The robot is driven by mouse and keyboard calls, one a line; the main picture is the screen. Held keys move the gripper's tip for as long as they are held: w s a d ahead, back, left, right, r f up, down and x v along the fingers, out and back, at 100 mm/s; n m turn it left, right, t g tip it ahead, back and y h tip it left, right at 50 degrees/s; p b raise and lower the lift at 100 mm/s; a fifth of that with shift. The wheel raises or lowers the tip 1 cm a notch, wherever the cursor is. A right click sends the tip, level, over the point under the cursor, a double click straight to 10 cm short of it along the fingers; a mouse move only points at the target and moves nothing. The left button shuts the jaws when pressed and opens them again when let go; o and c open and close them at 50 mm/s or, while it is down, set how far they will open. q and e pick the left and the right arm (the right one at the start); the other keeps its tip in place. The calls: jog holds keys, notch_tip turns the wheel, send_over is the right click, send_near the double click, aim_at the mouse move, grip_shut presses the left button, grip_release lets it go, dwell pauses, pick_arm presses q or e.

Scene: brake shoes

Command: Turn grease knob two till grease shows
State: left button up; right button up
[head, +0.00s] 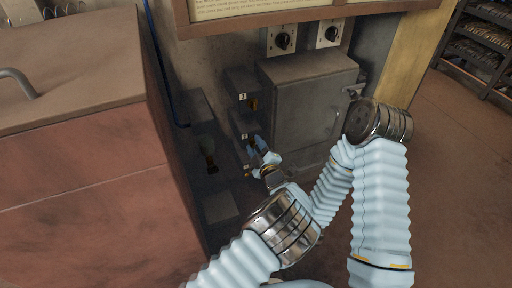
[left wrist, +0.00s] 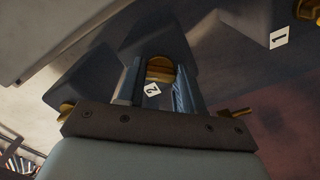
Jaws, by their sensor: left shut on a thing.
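Dark grease boxes stand in a row by the wall, with white number labels and brass knobs. In the left wrist view, grease knob two (left wrist: 160,70) is a round brass knob between my left gripper's (left wrist: 157,88) two blue-grey fingers, right above the label 2 (left wrist: 152,90). The fingers are shut on it. In the head view my left gripper (head: 262,158) is at the box with label 2 (head: 244,136) and hides its knob. I cannot see any grease. My right arm shows, but its gripper does not.
Label 3 (head: 242,97) and its brass knob are just behind; label 1 (left wrist: 278,38) is to the side in the wrist view. A grey metal cabinet (head: 315,100) stands close on the right, and a large reddish cabinet (head: 80,150) on the left.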

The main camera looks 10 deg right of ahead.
pick_arm(q)
jog(key=m+b, duration=0.2)
jog(key=m, duration=0.3)
jog(key=shift+f+m, duration=0.15)
jog(key=shift+m, duration=0.15)
jog(key=m, duration=0.3)
jog(key=shift+m, duration=0.3)
jog(key=shift+s+m, duration=0.1)
jog(key=shift+m, duration=2.4)
jog(key=o, duration=1)
jog(key=shift+o, duration=0.2)
